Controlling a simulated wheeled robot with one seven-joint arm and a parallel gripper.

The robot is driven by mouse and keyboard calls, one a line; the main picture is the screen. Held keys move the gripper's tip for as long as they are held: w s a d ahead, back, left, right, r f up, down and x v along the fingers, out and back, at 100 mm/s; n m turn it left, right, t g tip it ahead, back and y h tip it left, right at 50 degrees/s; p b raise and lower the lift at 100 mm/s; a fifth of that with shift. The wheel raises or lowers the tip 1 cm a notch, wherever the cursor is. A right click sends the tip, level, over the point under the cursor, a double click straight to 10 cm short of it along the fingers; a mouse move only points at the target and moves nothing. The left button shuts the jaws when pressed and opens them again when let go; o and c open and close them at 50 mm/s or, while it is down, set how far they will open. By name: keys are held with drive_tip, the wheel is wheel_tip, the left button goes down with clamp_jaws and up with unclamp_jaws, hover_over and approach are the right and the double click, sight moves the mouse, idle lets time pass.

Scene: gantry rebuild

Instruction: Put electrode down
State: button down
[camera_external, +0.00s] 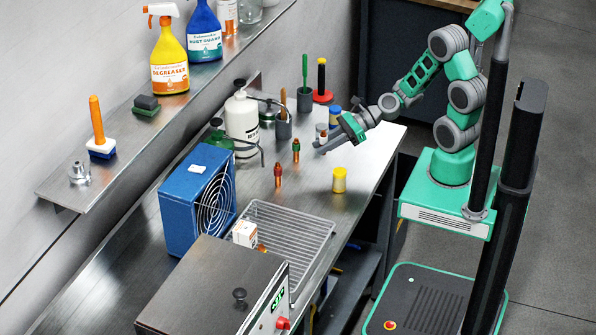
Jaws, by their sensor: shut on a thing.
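My gripper (322,142) is at the end of the arm, above the far right part of the steel bench. It is shut on a small electrode (321,130), grey at the top with some reddish colour; the fingers hide part of it. I cannot tell how far its lower end is from the bench. Two similar copper-coloured electrodes stand upright on the bench to the left of the gripper: one with a green top (296,148) and, nearer the camera, one with a red top (278,172).
A yellow jar (340,180) stands just below the gripper in the picture. Tool cups (283,128), a white pump bottle (242,120) and a blue-lidded jar (335,115) stand behind. A wire tray (318,228), blue fan (190,215) and steel box (205,290) fill the front.

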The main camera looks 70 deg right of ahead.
wheel_tip(320, 180, up, 3)
drive_tip(key=shift+f, duration=0.1)
drive_tip(key=s+a+r+n+g+y, duration=0.1)
drive_tip(key=s+a+r+n+g, duration=0.3)
drive_tip(key=a, duration=0.5)
drive_tip(key=s+a+r+n+g+y+b, duration=0.1)
drive_tip(key=s+a+r+n+g+y, duration=0.15)
drive_tip(key=s+a, duration=0.45)
drive_tip(key=s+a+r+n+g+y, duration=0.1)
drive_tip(key=s+a+r+n+g, duration=0.25)
drive_tip(key=a, duration=0.65)
drive_tip(key=m+p, duration=0.1)
hover_over(294, 233)
drive_tip(key=shift+h, duration=0.25)
wheel_tip(294, 233, down, 10)
drive_tip(key=shift+s+f, duration=0.1)
drive_tip(key=shift+f, duration=0.1)
wheel_tip(294, 233, down, 3)
drive_tip(key=shift+a+r+p, duration=0.1)
drive_tip(key=shift+r+p, duration=0.1)
drive_tip(key=shift+p, duration=0.15)
drive_tip(key=shift+f, duration=0.4)
drive_tip(key=c, duration=1.2)
unclamp_jaws()
